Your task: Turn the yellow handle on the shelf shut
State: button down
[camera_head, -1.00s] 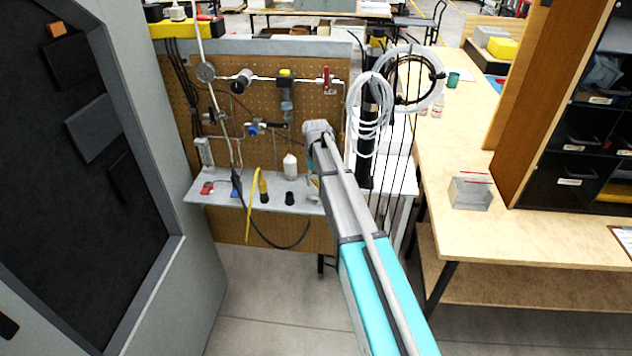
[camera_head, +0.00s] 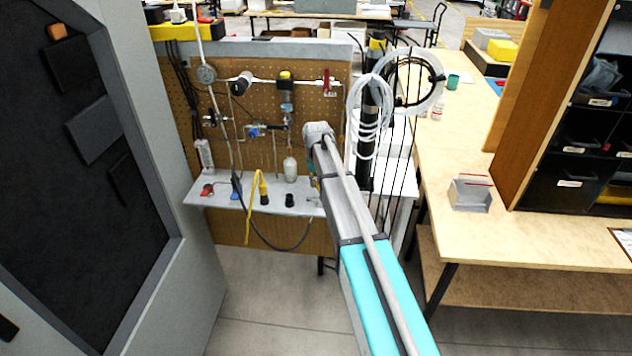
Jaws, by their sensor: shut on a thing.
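The pale shelf (camera_head: 222,203) is fixed low on the pegboard. My gripper (camera_head: 313,185) is at the right end of this shelf, low beside my forearm and mostly hidden by it. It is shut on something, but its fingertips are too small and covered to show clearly. A hint of yellow shows there; I cannot tell for sure whether it is the yellow handle. Farther left on the shelf stand a yellow and black upright part (camera_head: 263,190), a black cap (camera_head: 290,200), a blue-handled part (camera_head: 236,190) and a red-handled part (camera_head: 207,188).
Coiled white tubing (camera_head: 370,115) hangs right of my arm. A grey cabinet (camera_head: 180,285) is at left, a wooden bench (camera_head: 530,235) at right. The floor between is clear.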

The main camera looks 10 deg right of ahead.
jog(key=m, duration=0.1)
jog(key=d+m, duration=0.1)
jog(key=m, duration=0.1)
jog(key=shift+w+d+m, duration=0.1)
jog(key=shift+m, duration=0.2)
jog(key=shift+d+m, duration=0.3)
jog(key=shift+m, duration=0.55)
jog(key=shift+d+m, duration=0.3)
jog(key=shift+m, duration=0.55)
jog(key=c, duration=0.6)
grip_release()
jog(key=shift+a, duration=0.1)
